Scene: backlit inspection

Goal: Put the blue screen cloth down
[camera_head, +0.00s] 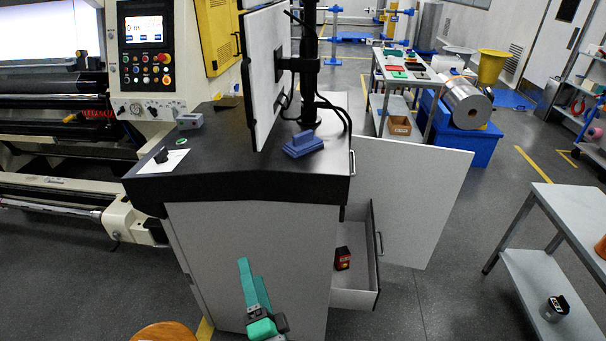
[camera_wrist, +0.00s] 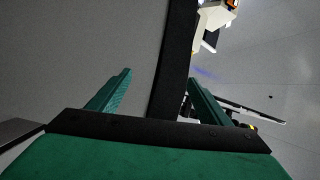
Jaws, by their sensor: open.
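The blue screen cloth (camera_head: 303,144) lies folded on the black desktop (camera_head: 235,160), near its right edge and at the foot of the black monitor stand. My green gripper (camera_head: 252,272) is low in front of the cabinet in the head view, below the desktop and apart from the cloth. In the wrist view both green fingers of my gripper (camera_wrist: 158,95) are spread. Nothing is held between them, and the dark desk edge (camera_wrist: 175,60) shows beyond. The cloth is not visible in the wrist view.
A white card (camera_head: 163,161) and a small grey box (camera_head: 189,121) lie at the left. Below, an open drawer (camera_head: 363,295) holds a red and black item (camera_head: 343,258). An open cabinet door (camera_head: 415,195) juts out right.

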